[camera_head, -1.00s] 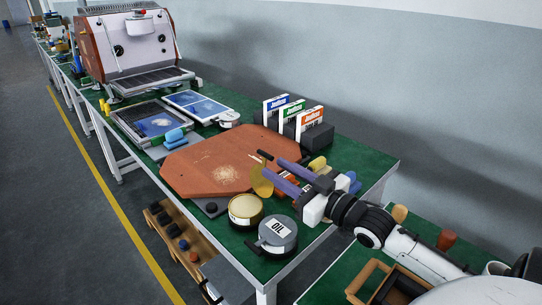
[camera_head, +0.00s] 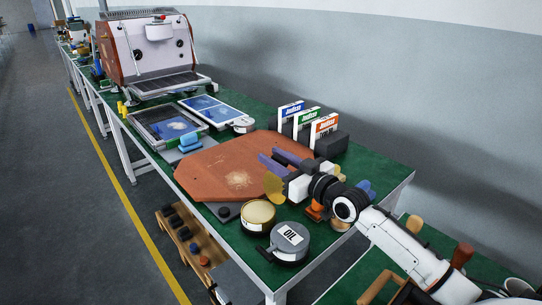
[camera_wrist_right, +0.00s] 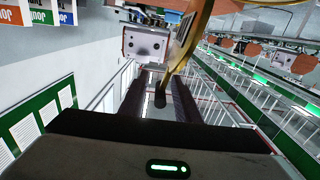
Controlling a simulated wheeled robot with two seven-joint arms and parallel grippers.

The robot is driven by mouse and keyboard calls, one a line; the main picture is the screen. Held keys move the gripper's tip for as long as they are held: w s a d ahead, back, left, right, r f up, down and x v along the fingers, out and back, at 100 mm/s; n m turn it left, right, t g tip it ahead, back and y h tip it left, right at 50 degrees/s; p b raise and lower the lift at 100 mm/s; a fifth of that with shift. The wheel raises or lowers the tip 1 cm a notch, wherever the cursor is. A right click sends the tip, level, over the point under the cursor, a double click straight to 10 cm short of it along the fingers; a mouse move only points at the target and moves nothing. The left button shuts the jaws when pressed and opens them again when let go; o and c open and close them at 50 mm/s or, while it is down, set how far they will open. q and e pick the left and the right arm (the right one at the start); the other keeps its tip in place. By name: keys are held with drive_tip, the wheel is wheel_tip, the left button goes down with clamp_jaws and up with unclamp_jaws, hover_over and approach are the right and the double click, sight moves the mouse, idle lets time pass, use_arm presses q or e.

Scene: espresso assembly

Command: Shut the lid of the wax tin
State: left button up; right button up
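The round wax tin (camera_head: 258,217) stands near the front edge of the green table. Its gold lid (camera_head: 274,187) is open, standing tilted up at the far right of the tin. In the right wrist view the lid's edge (camera_wrist_right: 190,38) reaches down from the top towards the fingers. My right gripper (camera_head: 270,154) is above and behind the tin, beside the lid, with its purple fingers parted. The wrist view also shows a gap between the dark fingers; I cannot tell whether one touches the lid. My left gripper is out of view.
A grey oil tin (camera_head: 289,242) stands just right of the wax tin. A brown octagonal board (camera_head: 215,178) lies behind it. Boxes (camera_head: 324,128) stand at the back. An orange item (camera_head: 314,210) is under my right wrist. A wooden shelf (camera_head: 190,245) is below the table.

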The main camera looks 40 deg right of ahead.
drive_tip(key=shift+w+a, duration=0.1)
drive_tip(key=shift+w, duration=0.6)
drive_tip(key=shift+c, duration=0.5)
clamp_jaws()
